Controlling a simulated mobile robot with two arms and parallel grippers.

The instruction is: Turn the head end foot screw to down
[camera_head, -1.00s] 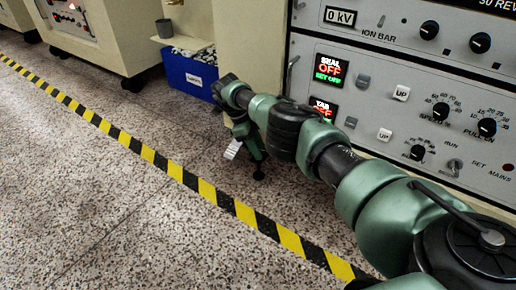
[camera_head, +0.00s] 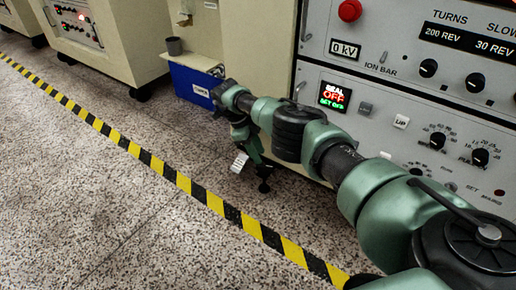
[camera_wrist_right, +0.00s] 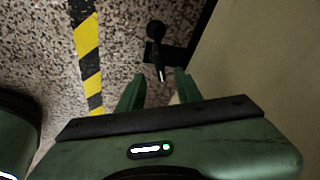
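A black foot screw with a round end and a thin metallic rod (camera_wrist_right: 155,32) shows near the cabinet's base in the right wrist view. A black foot (camera_head: 264,186) also shows at the floor in the head view, just below my right gripper (camera_head: 254,154). My right gripper's two green fingers (camera_wrist_right: 160,80) are apart, with a clear gap between them. The rod's near end lies between the fingertips in the picture; I cannot tell whether they touch it. My left gripper is not in view.
The cream cabinet with its grey control panel (camera_head: 395,105) stands close on the right.

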